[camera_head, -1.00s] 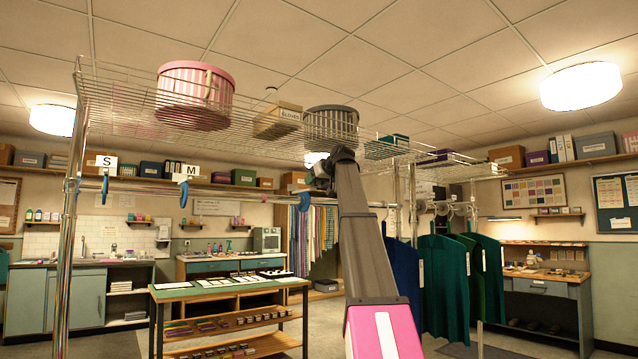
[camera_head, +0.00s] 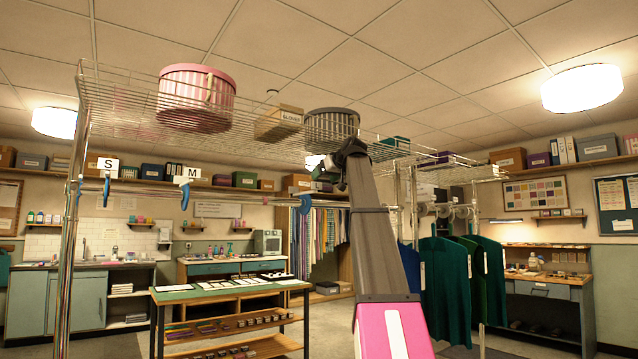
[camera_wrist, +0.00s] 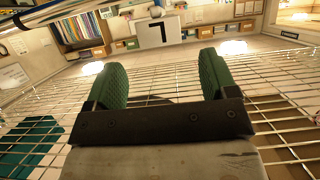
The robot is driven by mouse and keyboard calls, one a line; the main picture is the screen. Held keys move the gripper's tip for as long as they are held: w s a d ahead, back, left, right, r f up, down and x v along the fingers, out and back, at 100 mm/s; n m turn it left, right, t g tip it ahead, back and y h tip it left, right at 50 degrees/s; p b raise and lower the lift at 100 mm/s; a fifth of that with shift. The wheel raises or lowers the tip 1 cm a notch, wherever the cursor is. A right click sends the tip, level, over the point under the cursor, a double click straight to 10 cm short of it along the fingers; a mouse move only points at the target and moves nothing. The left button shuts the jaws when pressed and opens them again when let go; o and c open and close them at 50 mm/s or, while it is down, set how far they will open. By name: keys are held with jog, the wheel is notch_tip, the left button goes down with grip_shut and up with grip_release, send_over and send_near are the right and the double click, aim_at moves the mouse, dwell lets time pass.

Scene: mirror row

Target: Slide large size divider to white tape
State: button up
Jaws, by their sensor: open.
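In the wrist view a white tag (camera_wrist: 158,32) with a black L, seen upside down, stands beyond and between my fingertips; it is the large size divider. My gripper (camera_wrist: 161,68) has two green-padded fingers spread apart with nothing between them. In the head view my gripper is at the end of the raised arm, just under the wire shelf, and its fingers are hard to make out. The large divider is not visible there. The S divider (camera_head: 107,168) and M divider (camera_head: 187,174) hang on the rail at left. I cannot make out the white tape.
The wire shelf (camera_head: 125,100) above the rail holds a pink striped hat box (camera_head: 196,92), a tan box (camera_head: 279,122) and a grey round box (camera_head: 331,127). Dark green garments (camera_head: 444,285) hang right of my arm. A table (camera_head: 225,290) stands behind at left.

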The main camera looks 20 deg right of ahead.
jog(key=v, duration=0.5)
dwell(0.4)
jog(key=w+a+f+m+g+h, duration=0.1)
jog(key=w+a+f+g, duration=0.15)
jog(key=f, duration=1.35)
jog(key=w+a+f+m+g, duration=0.1)
jog(key=w+f, duration=0.3)
jog(key=f, duration=1.2)
jog(key=s+a+f+m+g, duration=0.1)
jog(key=a+f, duration=0.1)
jog(key=f, duration=1)
jog(key=s+a+f+g, duration=0.2)
jog(key=a+f, duration=0.1)
jog(key=f, duration=1)
jog(key=s+a+f+g+h, duration=0.1)
jog(key=s+a+f+g, duration=0.15)
jog(key=s+f, duration=0.65)
jog(key=s+a+f+g+h, duration=0.1)
jog(key=s+a+f, duration=0.2)
jog(key=f, duration=1.2)
jog(key=s+a+f+m+g+h, duration=0.1)
jog(key=s+a+f+g, duration=0.1)
jog(key=s+f, duration=1.4)
jog(key=shift+s+a+f+g+h, duration=0.3)
jog(key=shift+s+a+g, duration=0.1)
jog(key=shift+s+a, duration=0.15)
